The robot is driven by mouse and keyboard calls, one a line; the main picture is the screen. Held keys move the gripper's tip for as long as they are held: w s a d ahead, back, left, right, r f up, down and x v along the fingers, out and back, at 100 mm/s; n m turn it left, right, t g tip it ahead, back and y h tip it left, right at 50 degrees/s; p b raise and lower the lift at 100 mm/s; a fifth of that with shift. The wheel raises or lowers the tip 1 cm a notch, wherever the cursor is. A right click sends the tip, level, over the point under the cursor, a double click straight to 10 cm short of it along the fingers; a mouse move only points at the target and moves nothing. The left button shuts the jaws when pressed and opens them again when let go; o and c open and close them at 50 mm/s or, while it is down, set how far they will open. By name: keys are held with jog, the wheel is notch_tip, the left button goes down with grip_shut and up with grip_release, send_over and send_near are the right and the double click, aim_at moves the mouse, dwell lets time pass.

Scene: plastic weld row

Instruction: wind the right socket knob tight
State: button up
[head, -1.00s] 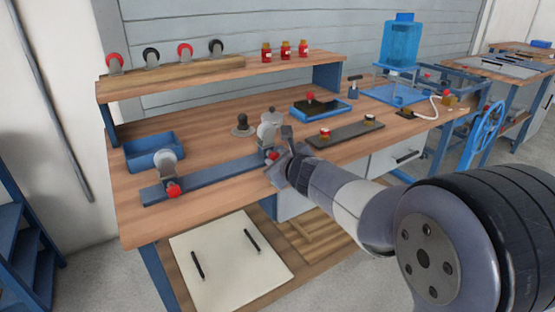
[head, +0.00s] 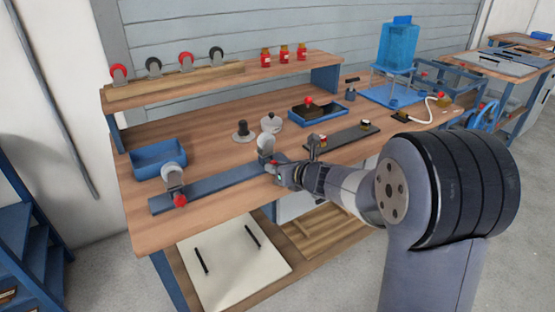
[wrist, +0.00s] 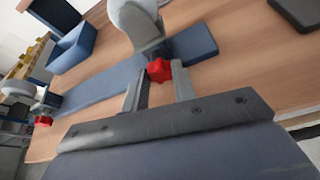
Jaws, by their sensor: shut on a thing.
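The right socket (head: 266,143) is a grey upright with a pale round top on the blue bar (head: 222,187). Its red knob (wrist: 158,70) shows in the wrist view between the fingers of my gripper (wrist: 158,84). My gripper (head: 279,171) is shut on this knob, coming from the front right of the bar. In the head view the knob is mostly hidden by the gripper. The left socket (head: 173,178) stands at the bar's other end with its own red knob (head: 180,201); it also shows in the wrist view (wrist: 20,92).
A blue bin (head: 158,157) sits behind the left socket. A dark-knobbed piece (head: 242,132) and a grey round pot (head: 271,122) stand behind the right socket. A dark plate (head: 343,138) with small fittings lies to the right. A shelf (head: 230,78) runs along the back.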

jog(key=m+g+y+p, duration=0.1)
jog(key=m+y, duration=0.1)
jog(key=m, duration=0.1)
jog(key=shift+w+d+f, duration=0.1)
jog(key=shift+d, duration=0.05)
jog(key=shift+m, duration=0.3)
dwell(0.5)
jog(key=o, duration=1)
